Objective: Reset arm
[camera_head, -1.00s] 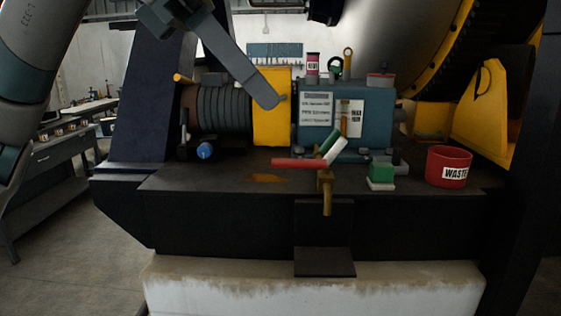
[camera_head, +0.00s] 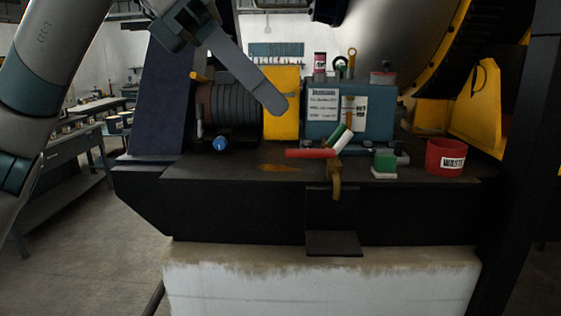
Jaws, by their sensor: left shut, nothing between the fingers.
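My left gripper (camera_head: 276,106) reaches in from the upper left on its grey arm. Its long grey fingers lie together, shut and empty. The tips show in front of the yellow block (camera_head: 282,84) on the bench; I cannot tell the gap between them. My right gripper does not show.
Floor lies open at left.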

